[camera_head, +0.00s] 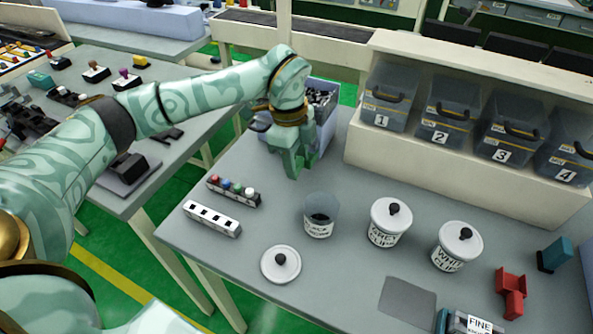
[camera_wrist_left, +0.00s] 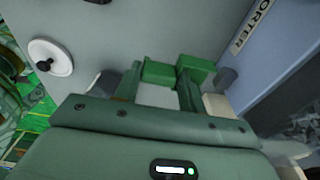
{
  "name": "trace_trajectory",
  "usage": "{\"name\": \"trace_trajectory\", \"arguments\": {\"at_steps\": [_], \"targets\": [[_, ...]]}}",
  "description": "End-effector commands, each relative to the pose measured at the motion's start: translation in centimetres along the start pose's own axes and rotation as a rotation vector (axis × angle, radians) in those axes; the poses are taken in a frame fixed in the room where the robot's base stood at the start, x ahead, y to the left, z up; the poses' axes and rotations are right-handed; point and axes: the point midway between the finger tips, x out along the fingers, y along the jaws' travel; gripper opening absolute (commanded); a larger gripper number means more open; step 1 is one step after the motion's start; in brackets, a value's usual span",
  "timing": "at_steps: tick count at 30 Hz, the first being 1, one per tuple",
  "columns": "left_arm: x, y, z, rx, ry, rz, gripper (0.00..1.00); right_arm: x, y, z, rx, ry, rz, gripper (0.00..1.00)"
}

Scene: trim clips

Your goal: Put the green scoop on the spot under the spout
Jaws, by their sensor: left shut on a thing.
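My left gripper (camera_head: 293,165) is low over the back left of the grey table, in front of a bluish box. It is shut on the green scoop (camera_wrist_left: 160,72), which shows between and beyond the fingertips (camera_wrist_left: 160,90) in the left wrist view. In the head view the scoop blends with the green fingers, and I cannot tell whether it touches the table. A small grey piece (camera_wrist_left: 227,77) sticks out beside the scoop, by the box lettered "ORTER" (camera_wrist_left: 262,25); it may be the spout. The spot under it is not clearly visible. My right gripper is not in view.
An open jar (camera_head: 320,214) and two lidded jars (camera_head: 390,222) (camera_head: 458,246) stand right of the gripper. A loose lid (camera_head: 281,264) and a clip strip (camera_head: 212,218) lie in front. Numbered bins (camera_head: 388,97) stand at back right.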

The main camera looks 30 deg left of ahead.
Motion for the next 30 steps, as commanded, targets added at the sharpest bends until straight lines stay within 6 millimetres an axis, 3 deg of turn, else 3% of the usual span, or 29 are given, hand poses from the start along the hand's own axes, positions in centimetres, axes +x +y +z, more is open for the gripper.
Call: {"name": "trace_trajectory", "arguments": {"at_steps": [9,20,21,22,30], "targets": [[4.1,-0.6,1.1,0.0,-0.001,0.003,0.17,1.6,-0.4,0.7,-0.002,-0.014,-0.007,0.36],[4.2,-0.6,1.0,0.0,-0.001,0.0,0.17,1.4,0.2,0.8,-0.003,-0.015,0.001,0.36],[4.2,-0.6,1.0,0.0,-0.001,-0.001,0.51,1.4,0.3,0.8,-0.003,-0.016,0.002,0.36],[4.1,-0.6,1.0,0.0,-0.001,-0.001,0.6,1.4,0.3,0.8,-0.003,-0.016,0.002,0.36],[4.1,-0.6,1.0,0.0,-0.001,0.0,0.62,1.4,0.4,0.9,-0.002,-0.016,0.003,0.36]]}}
